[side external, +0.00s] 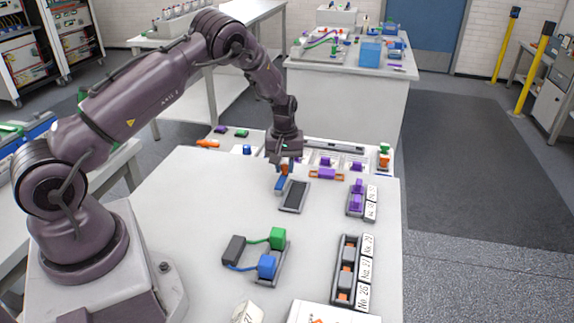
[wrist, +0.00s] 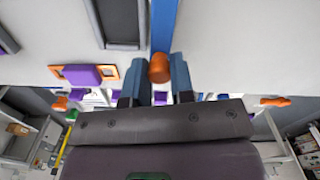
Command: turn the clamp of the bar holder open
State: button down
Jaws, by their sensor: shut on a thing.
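The bar holder is a grey tray with a dark pad (side external: 294,195), lying on the white table. A blue bar (side external: 281,184) runs along its left side in the side view; the bar also shows at the top of the wrist view (wrist: 163,25). An orange knob-like clamp (side external: 284,170) sits at the bar's far end. My gripper (side external: 284,164) points down over that end. In the wrist view the clamp (wrist: 159,68) is between my two fingers (wrist: 155,75), which are shut on it. The fingers hide part of the clamp.
A purple and orange part (side external: 326,174) lies just right of my gripper. A purple block holder (side external: 357,198) and a rack with orange parts (side external: 346,270) stand at the right edge. Wired green and blue blocks (side external: 267,265) stand nearer. The table's left side is clear.

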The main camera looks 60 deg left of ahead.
aim_at(284, 164)
jog(key=shift+s, duration=0.1)
dwell(0.4)
jog(key=c, duration=1)
grip_release()
jog(key=shift+r, duration=0.1)
notch_tip(284, 164, up, 13)
jog(key=shift+f, duration=0.1)
